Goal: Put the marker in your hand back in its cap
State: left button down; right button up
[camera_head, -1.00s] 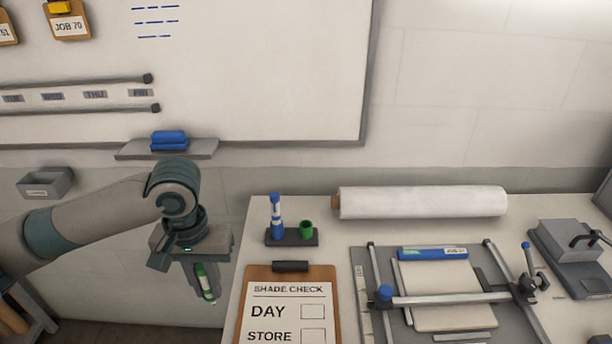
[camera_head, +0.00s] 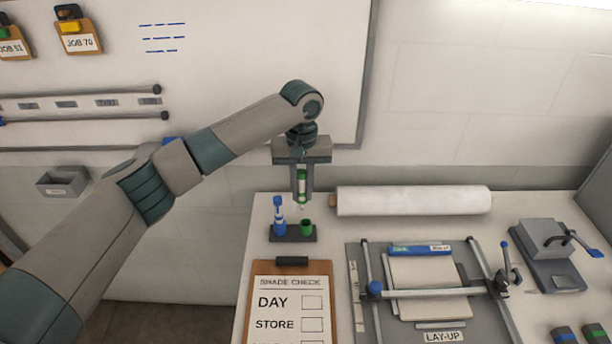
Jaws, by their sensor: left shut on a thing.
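My left gripper (camera_head: 301,192) is shut on a green and white marker (camera_head: 301,186), held upright with its tip pointing down. The marker hangs above the small dark stand (camera_head: 292,238) on the table. A green cap (camera_head: 307,227) sits in the stand's right side, its open end up. The marker's tip is above the cap and apart from it. A blue and white marker (camera_head: 279,216) stands upright in the left side of the stand. My right gripper is not in view.
A clipboard marked SHADE CHECK (camera_head: 290,304) lies in front of the stand. A white roll (camera_head: 414,200) lies behind and to the right. A lay-up frame with rails (camera_head: 425,292) and a grey press (camera_head: 552,250) fill the right side.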

pick_arm(q)
jog(key=shift+w+d+r, duration=0.25)
jog(key=shift+w+d, duration=0.05)
jog(key=shift+d, duration=0.15)
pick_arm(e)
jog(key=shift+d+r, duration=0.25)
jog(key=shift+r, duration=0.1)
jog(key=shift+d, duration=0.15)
pick_arm(q)
jog(key=shift+f, duration=0.15)
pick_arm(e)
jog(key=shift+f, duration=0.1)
